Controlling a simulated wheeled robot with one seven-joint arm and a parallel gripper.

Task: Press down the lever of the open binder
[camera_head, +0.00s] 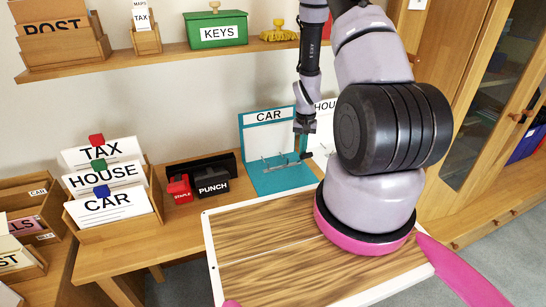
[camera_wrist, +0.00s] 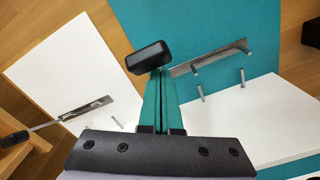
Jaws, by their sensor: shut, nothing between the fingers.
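The open teal binder labelled CAR (camera_head: 257,130) stands on the desk with its back cover upright and its base lying flat. Its metal mechanism shows in the wrist view as a plate with upright pins (camera_wrist: 215,57). A black lever knob (camera_wrist: 148,57) shows at the left end of that plate, just beyond my fingertips. My gripper (camera_head: 304,152) is shut and empty, pointing down at the right side of the binder. In the wrist view my gripper (camera_wrist: 160,78) reaches up beside the knob; whether it touches it, I cannot tell.
A white binder labelled HOUSE (camera_head: 323,107) stands to the right, partly behind my arm. Its lever knob (camera_wrist: 14,138) shows at left in the wrist view. A black punch (camera_head: 213,186) and a red stapler (camera_head: 180,189) sit left of the teal binder. A shelf (camera_head: 165,53) hangs above.

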